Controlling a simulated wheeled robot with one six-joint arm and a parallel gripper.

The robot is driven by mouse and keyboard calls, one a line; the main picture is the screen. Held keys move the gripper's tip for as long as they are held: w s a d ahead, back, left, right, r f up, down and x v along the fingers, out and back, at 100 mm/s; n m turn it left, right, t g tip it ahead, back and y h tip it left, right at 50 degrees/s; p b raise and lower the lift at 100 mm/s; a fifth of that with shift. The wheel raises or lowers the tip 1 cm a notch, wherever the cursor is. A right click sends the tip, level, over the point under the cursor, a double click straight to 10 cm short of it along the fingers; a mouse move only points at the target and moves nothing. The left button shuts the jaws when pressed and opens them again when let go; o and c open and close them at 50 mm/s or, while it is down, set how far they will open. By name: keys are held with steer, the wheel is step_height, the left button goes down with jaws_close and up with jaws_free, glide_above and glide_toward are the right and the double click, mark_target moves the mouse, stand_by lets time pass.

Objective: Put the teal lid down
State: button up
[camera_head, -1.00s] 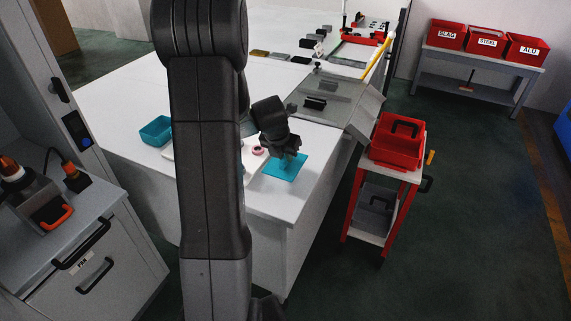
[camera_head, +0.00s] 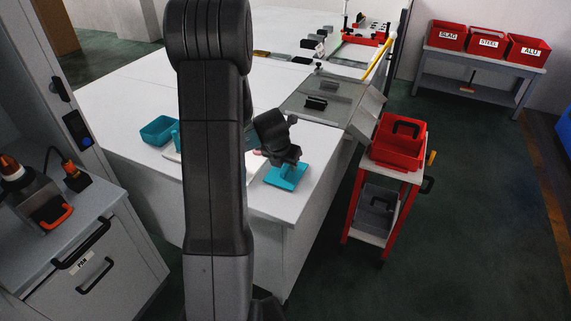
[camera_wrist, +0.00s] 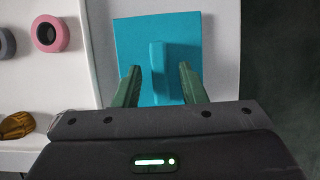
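The teal lid (camera_head: 273,181) is a flat square plate with an upright bar handle, near the front right edge of the white table. In the wrist view the lid (camera_wrist: 130,45) appears to lie flat on the white surface, its handle (camera_wrist: 158,70) pointing up between my fingers. My gripper (camera_wrist: 159,84) is open, with one finger on each side of the handle and a visible gap at both. In the head view my gripper (camera_head: 287,166) is right above the lid and hides part of it. A teal box (camera_head: 157,131) stands at the table's left.
A white tray (camera_wrist: 85,85) beside the lid holds a pink ring (camera_wrist: 50,34), a grey ring (camera_wrist: 5,43) and a gold part (camera_wrist: 16,126). A grey sloped panel (camera_head: 335,95) is behind. A red cart with a red bin (camera_head: 396,150) stands to the right.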

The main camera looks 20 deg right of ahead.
steer(key=shift+r, duration=0.25)
steer(key=v, duration=1.1)
steer(key=shift+s+a+r, duration=0.15)
steer(key=shift+s+r, duration=0.05)
steer(key=shift+r, duration=0.15)
stand_by(0.8)
